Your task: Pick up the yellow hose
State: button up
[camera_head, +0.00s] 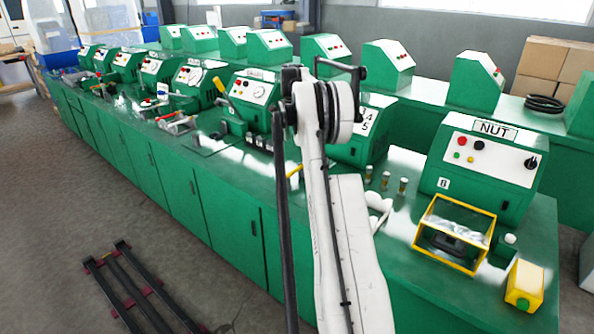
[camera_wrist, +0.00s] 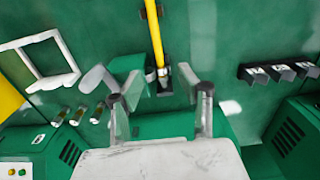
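In the wrist view the yellow hose (camera_wrist: 154,35) runs down from the top edge to a dark metal end fitting (camera_wrist: 163,78) by the green bench surface. In the head view a short bit of the yellow hose (camera_head: 295,172) shows beside my arm, which hides the rest. My gripper (camera_wrist: 150,88) is open in the wrist view, with its two fingers spread apart. The hose's fitted end lies between the finger lines, just beyond the tips. Nothing shows between the fingers as held. In the head view my gripper is hidden behind the arm.
A green machine marked NUT (camera_head: 492,150) stands at right, with a yellow frame (camera_head: 452,262) and a yellow box (camera_head: 524,285) before it. Small brass-coloured cylinders (camera_head: 385,180) stand near my arm. Black holders (camera_wrist: 281,71) line the bench. Green machines fill the rows behind.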

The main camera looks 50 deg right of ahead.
send_over(297, 170)
jog(key=w, duration=0.1)
notch_tip(297, 170, down, 9)
jog(key=shift+a, duration=0.1)
jog(key=f, duration=0.2)
jog(key=d+f, duration=0.1)
jog(key=f, duration=0.1)
jog(key=shift+s+d+f, duration=0.1)
jog(key=shift+s+f, duration=0.05)
jog(key=shift+f, duration=0.4)
jog(key=shift+c, duration=0.5)
grip_shut()
